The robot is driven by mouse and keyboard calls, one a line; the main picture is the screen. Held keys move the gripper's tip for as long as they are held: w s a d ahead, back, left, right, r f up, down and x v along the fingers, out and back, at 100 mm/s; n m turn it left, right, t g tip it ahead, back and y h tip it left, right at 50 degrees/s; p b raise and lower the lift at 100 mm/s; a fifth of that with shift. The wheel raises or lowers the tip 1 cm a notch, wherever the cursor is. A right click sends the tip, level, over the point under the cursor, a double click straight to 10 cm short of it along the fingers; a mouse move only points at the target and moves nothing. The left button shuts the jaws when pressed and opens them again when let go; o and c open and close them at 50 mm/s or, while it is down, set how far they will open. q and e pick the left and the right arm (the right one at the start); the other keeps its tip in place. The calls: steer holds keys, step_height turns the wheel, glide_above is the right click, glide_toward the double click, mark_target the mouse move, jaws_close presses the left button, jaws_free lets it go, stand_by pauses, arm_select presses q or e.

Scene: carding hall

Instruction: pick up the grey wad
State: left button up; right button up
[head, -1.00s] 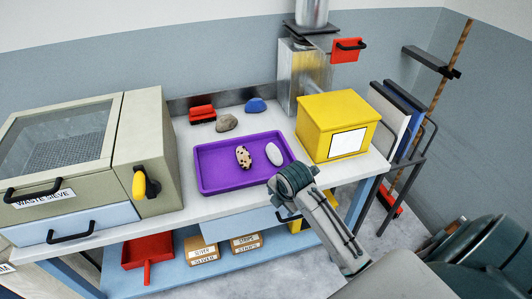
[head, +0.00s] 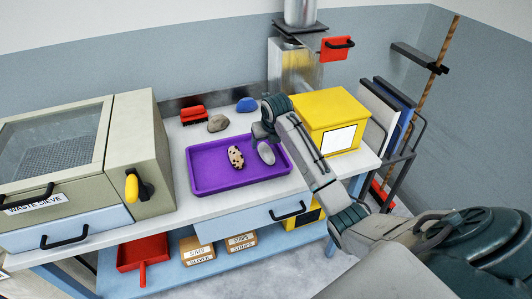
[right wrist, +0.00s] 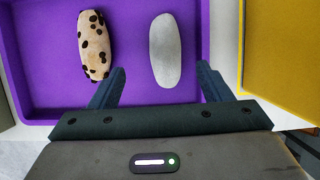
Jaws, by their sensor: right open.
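The pale grey wad (head: 266,153) is a smooth oval in the right half of the purple tray (head: 214,187); my right gripper partly overlaps it in the head view. In the right wrist view the grey wad (right wrist: 165,50) lies lengthwise ahead, in line with the gap between the fingers. My right gripper (right wrist: 160,78) is open and empty, one finger on each side of the wad's near end; whether it is down at wad height I cannot tell. In the head view my right gripper (head: 261,132) is over the tray, its fingertips mostly hidden. My left gripper is out of view.
A speckled wad (head: 236,157) lies left of the grey one in the tray. Behind the tray are a brownish lump (head: 218,123), a blue lump (head: 246,105) and a red brush (head: 194,115). A yellow box (head: 318,110) stands close right; the waste sieve (head: 140,150) stands left.

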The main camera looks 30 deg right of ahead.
mark_target(267, 150)
steer(key=shift+x, duration=1.05)
steer(key=shift+w+d+f+p, duration=0.1)
steer(key=shift+d+f+p, duration=0.1)
steer(key=shift+f+p, duration=0.4)
steer(key=p+x, duration=0.1)
steer(key=x, duration=0.2)
steer(key=shift+d+f, duration=0.15)
steer(key=shift+f, duration=0.05)
steer(key=shift+w+f+p, duration=0.1)
steer(key=shift+f+p, duration=0.2)
steer(key=shift+f, duration=0.15)
steer(key=c, duration=1.1)
